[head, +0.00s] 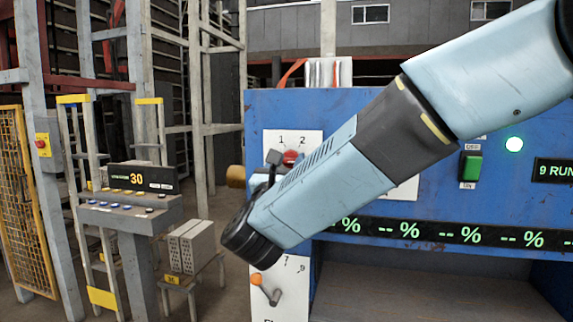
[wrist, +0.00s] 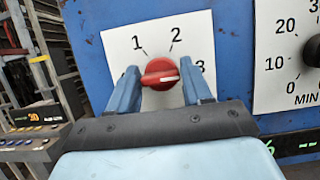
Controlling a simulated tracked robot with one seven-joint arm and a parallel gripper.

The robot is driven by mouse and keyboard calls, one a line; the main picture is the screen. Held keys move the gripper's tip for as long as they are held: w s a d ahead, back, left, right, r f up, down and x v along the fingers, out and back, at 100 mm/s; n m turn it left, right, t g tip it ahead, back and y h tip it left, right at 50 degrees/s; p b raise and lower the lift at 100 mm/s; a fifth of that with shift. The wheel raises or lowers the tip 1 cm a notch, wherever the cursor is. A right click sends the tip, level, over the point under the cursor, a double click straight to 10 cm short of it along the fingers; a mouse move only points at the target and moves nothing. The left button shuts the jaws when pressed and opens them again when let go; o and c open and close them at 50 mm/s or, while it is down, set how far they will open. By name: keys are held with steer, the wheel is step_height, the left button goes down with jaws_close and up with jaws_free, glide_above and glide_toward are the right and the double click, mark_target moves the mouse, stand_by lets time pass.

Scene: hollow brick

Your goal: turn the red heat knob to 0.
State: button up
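The red heat knob (wrist: 160,71) is on a white dial plate (wrist: 128,50) on the blue panel, with 1, 2 and a partly hidden 3 showing. Its white mark points to the right, roughly toward the 3. The 0 is not visible; my gripper covers the plate's lower part. My gripper (wrist: 160,75) is open, with one blue finger on each side of the knob. Small gaps seem to show between fingers and knob. In the head view the knob (head: 290,157) shows just above my gripper (head: 273,162), partly hidden by my arm.
A black minutes dial (wrist: 312,50) is to the right of the heat plate. A lower plate has an orange-tipped lever (head: 257,280). A green switch (head: 472,167) is on the panel's right. A control stand (head: 130,210) and grey hollow bricks (head: 191,246) are at left.

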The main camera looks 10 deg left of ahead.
steer(key=c, duration=0.6)
